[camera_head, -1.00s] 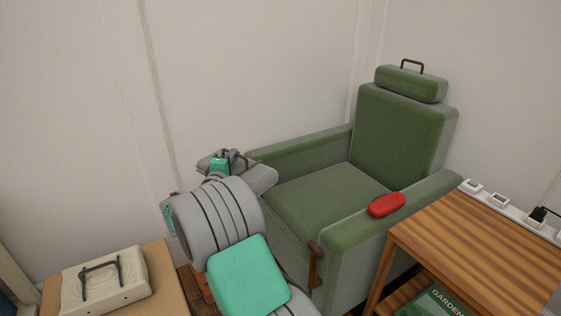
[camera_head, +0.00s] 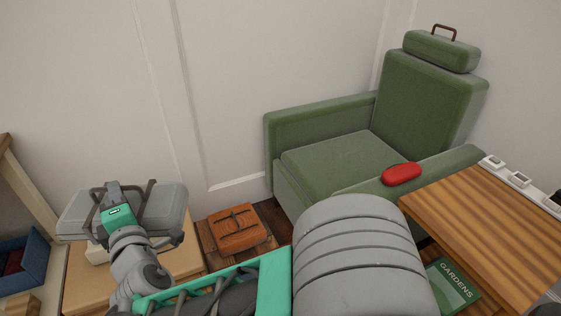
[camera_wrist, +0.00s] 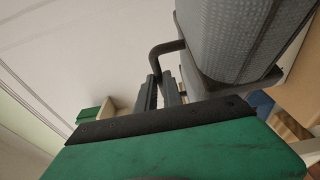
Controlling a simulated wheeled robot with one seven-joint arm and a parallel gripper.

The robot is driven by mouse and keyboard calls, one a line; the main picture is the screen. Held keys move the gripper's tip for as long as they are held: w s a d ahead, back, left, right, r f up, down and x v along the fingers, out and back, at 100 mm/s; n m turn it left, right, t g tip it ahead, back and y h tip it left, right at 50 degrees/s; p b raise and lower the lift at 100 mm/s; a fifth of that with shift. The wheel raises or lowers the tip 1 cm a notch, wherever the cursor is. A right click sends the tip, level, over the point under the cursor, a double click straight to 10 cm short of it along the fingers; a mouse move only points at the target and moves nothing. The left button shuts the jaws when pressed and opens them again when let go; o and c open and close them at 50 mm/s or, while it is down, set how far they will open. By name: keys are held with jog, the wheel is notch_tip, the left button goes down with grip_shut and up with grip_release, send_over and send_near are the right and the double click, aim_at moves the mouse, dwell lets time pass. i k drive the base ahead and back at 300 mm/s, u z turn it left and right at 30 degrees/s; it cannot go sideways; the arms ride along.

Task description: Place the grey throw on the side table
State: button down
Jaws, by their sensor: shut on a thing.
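The grey throw (camera_head: 170,202) is a folded, padded-looking bundle with a dark handle. It is at the left in the head view, and its textured grey side (camera_wrist: 228,45) fills the upper right of the wrist view. My gripper (camera_head: 113,192) is shut on its handle (camera_wrist: 158,58) and holds it over a low tan surface (camera_head: 185,257). Whether the throw touches anything below is hidden. A striped wooden table (camera_head: 480,215), which looks like the side table, stands at the right beside the armchair, far from my gripper. Its visible top is mostly bare.
A green armchair (camera_head: 335,160) has a red case (camera_head: 401,174) on its arm. A power strip (camera_head: 520,181) runs along the wooden table's back edge. A GARDENS book (camera_head: 453,283) lies below. An orange case (camera_head: 237,229) and a blue bin (camera_head: 22,268) are at the left.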

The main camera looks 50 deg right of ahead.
aim_at(500, 229)
jog(key=k, duration=0.95)
jog(key=z, duration=0.55)
